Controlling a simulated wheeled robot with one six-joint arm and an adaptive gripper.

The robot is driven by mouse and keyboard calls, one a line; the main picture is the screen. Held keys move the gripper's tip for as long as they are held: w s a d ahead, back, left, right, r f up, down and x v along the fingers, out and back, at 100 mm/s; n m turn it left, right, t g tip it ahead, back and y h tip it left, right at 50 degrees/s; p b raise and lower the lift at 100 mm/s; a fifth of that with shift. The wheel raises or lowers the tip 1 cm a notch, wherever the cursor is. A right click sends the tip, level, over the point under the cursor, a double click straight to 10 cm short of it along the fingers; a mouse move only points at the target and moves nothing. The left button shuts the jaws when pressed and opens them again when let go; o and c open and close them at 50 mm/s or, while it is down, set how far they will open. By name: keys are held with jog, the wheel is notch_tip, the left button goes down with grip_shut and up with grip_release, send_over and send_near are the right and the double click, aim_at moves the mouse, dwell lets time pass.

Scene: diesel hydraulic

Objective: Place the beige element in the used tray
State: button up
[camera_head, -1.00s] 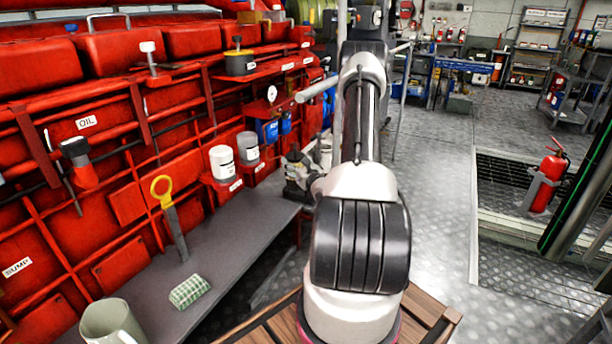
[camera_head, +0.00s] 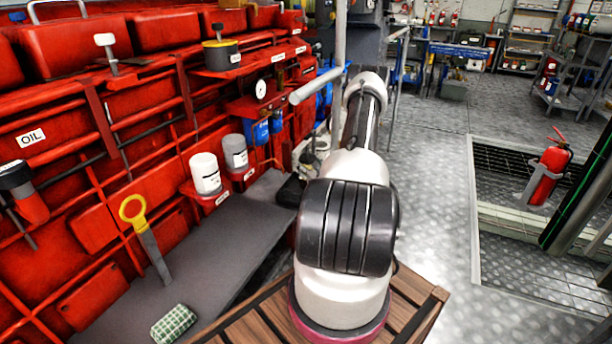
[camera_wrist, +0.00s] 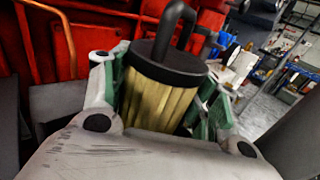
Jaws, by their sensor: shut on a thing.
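In the wrist view the beige element (camera_wrist: 158,102) is a pleated, ribbed cylinder with a black cap and a black loop handle on top. My gripper (camera_wrist: 163,76) is shut on it, with its green-lined fingers on both sides of the pleated body. The element's lower end is hidden behind the gripper's palm. In the head view my gripper is mostly hidden behind my arm, near the far end of the grey ledge, and the element cannot be made out. I cannot tell which holder, if any, is the used tray; the small labels are unreadable.
A white canister (camera_head: 206,174) and a grey canister (camera_head: 236,153) stand in red holders on the red machine. A yellow-handled tool (camera_head: 146,238) leans above the grey ledge (camera_head: 215,245). A checked cloth (camera_head: 173,324) lies on it. A grey rail (camera_head: 316,86) juts out near my arm.

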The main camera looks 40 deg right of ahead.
jog(key=shift+f, duration=2.35)
jog(key=shift+f, duration=0.15)
jog(key=o, duration=0.9)
jog(key=shift+s+a, duration=0.1)
jog(key=shift+s, duration=0.25)
jog(key=v, duration=1.1)
jog(key=shift+s+a, duration=0.1)
